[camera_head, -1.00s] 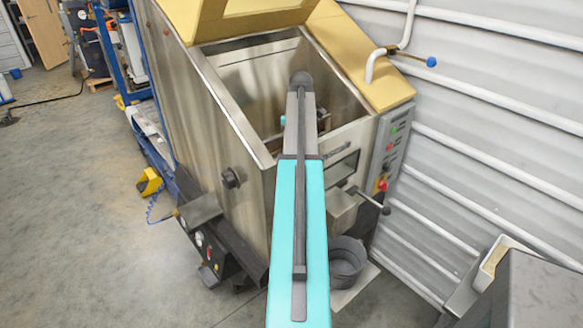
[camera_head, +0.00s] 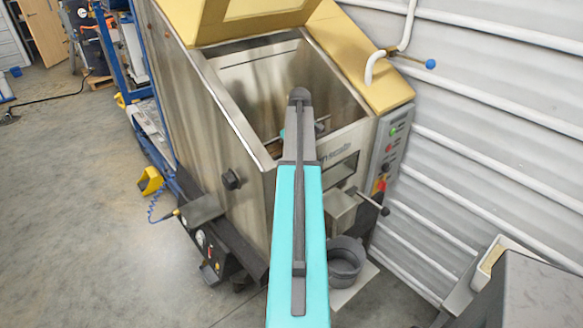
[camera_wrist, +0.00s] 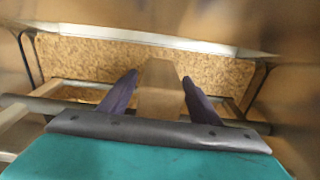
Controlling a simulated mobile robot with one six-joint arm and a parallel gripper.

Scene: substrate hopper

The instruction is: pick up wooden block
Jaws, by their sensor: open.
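In the wrist view a wooden block (camera_wrist: 158,92), tan and elongated, stands between the two dark purple fingers of my gripper (camera_wrist: 160,78). The fingers are open, one on each side of the block. I cannot tell whether either finger touches it. The block's lower part is hidden behind the dark front edge of my gripper.
Brown granular substrate (camera_wrist: 215,75) lies beyond the fingers inside the hopper. Grey bars (camera_wrist: 35,105) cross the hopper near my gripper. The hopper's metal walls stand close around. A control panel (camera_head: 390,150) and a grey bucket (camera_head: 345,262) are outside it.

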